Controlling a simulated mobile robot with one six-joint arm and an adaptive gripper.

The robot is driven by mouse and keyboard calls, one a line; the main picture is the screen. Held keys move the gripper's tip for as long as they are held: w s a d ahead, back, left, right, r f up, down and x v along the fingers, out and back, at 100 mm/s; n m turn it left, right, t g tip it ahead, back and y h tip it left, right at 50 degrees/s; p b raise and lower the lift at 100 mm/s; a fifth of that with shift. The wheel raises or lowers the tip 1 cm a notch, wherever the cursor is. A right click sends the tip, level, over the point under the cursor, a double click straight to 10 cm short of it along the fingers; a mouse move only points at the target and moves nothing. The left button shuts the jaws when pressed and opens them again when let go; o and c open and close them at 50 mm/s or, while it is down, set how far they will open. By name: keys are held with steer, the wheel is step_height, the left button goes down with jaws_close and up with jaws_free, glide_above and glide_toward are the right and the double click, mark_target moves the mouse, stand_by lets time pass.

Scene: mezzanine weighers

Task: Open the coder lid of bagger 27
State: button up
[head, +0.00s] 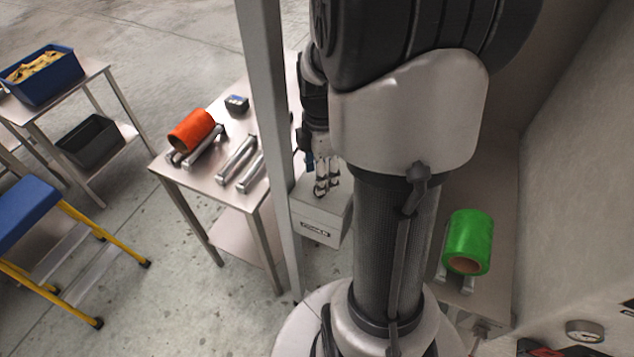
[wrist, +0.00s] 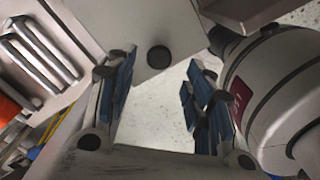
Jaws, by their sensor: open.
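The coder is a pale grey box (head: 322,231) with a dark-lettered label on its front, beside a grey upright post in the head view. Its top looks closed, though my arm and gripper hide part of it. My gripper (head: 326,180) is close over the box top; I cannot tell whether it touches. In the wrist view my gripper (wrist: 160,100) is open, its blue-padded fingers apart with nothing between the pads. A pale panel (wrist: 135,30) with a round black knob (wrist: 158,57) shows beyond the fingers; it may be the coder lid. No bagger number is readable.
The post (head: 268,120) stands just left of the coder. A table (head: 185,180) holds an orange roll (head: 191,130), metal bars (head: 237,158) and a small dark device (head: 236,104). A green roll (head: 468,240) is at right. A blue-topped step stool (head: 25,208) stands at left.

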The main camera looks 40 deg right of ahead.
steer(key=shift+f+b, duration=0.45)
steer(key=shift+f, duration=1.9)
jaws_close()
